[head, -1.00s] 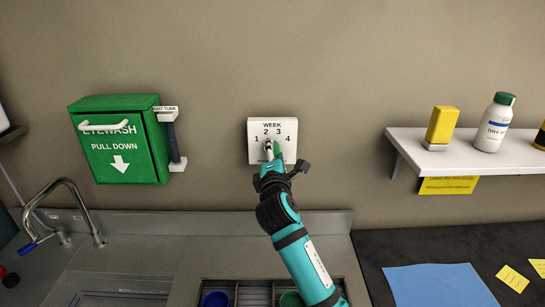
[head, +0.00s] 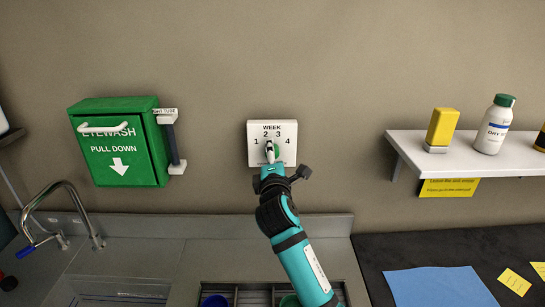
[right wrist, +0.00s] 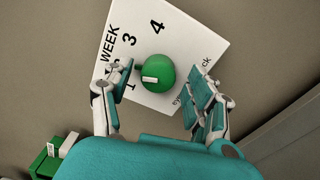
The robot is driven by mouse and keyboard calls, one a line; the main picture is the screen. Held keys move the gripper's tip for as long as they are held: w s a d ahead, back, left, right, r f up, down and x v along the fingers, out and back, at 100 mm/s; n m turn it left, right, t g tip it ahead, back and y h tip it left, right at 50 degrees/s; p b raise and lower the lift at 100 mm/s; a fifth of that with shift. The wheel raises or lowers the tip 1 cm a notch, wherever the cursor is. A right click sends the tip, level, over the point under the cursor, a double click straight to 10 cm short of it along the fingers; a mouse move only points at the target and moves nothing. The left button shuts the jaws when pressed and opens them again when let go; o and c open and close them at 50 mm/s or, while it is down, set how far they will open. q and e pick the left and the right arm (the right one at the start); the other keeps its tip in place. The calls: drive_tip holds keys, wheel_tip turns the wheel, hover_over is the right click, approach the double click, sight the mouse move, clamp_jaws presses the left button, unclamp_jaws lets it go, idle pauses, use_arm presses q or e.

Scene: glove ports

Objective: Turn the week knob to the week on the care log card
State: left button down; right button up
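The week knob (right wrist: 157,73) is round and green with a white mark on it. It sits on a white square dial panel (head: 289,131) on the wall, marked WEEK with numbers 1 to 4. In the right wrist view the panel appears rotated, and the white mark lies on the side of the knob towards the 1. My right gripper (right wrist: 161,84) is at the knob, with its fingers spread on either side and gaps showing. In the head view the gripper partly covers the knob. I cannot identify the care log card. My left gripper is not in view.
A green eyewash box (head: 118,140) hangs left on the wall, above a tap (head: 72,190). A white shelf (head: 400,140) at right holds a yellow block (head: 442,128) and a bottle (head: 494,124). A blue sheet (head: 440,287) and yellow notes (head: 513,281) lie on the dark counter.

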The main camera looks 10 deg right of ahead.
drive_tip(key=s+a, duration=0.2)
drive_tip(key=s, duration=0.9)
drive_tip(key=shift+s, duration=0.4)
drive_tip(key=shift+f, duration=0.2)
